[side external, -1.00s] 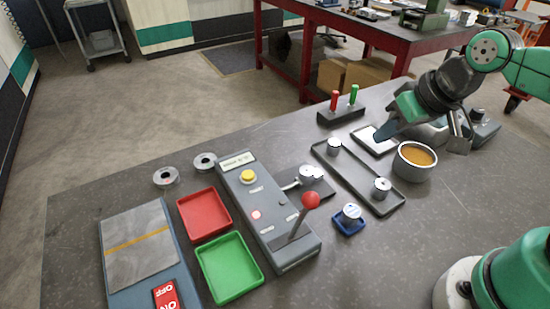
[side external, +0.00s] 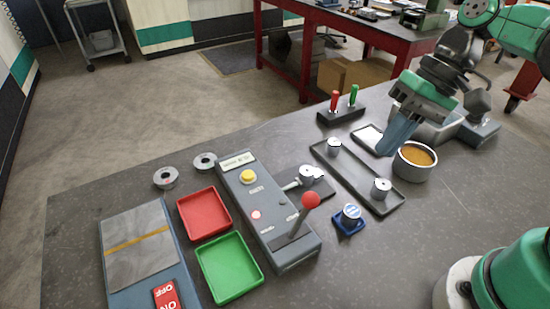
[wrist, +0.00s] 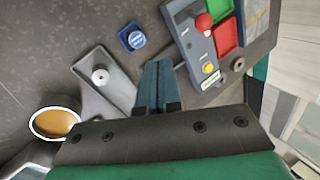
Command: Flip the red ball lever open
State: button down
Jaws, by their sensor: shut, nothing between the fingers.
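The red ball lever (side external: 311,201) rises from a slot near the front end of the grey control box (side external: 283,262). Its shaft leans up and to the right in the side view. In the wrist view the red ball (wrist: 204,22) shows near the top, right of centre, on the box. My gripper (side external: 386,151) is shut and empty, with its blue fingers pointing down above the back right of the table, beside the orange-filled bowl. In the wrist view the closed fingers (wrist: 156,64) show at the centre, well apart from the lever.
A long grey tray (side external: 352,178) with two metal pieces lies between my gripper and the box. The bowl (side external: 413,166), a blue holder (side external: 349,228) and a block with red and green handles (side external: 341,115) stand nearby. Red (side external: 204,216) and green (side external: 230,270) trays lie left of the box.

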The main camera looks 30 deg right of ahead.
aim_at(302, 218)
jog(key=x, duration=0.7)
jog(key=shift+a+f, duration=0.15)
jog(key=shift+f, duration=0.15)
jog(key=shift+w+a+r, duration=0.1)
jog(key=shift+w+a, duration=0.1)
jog(key=shift+a, duration=0.8)
jog(key=shift+w+a+r, duration=0.15)
jog(key=shift+w+a, duration=0.05)
jog(key=shift+a, duration=0.8)
jog(key=shift+a, duration=0.1)
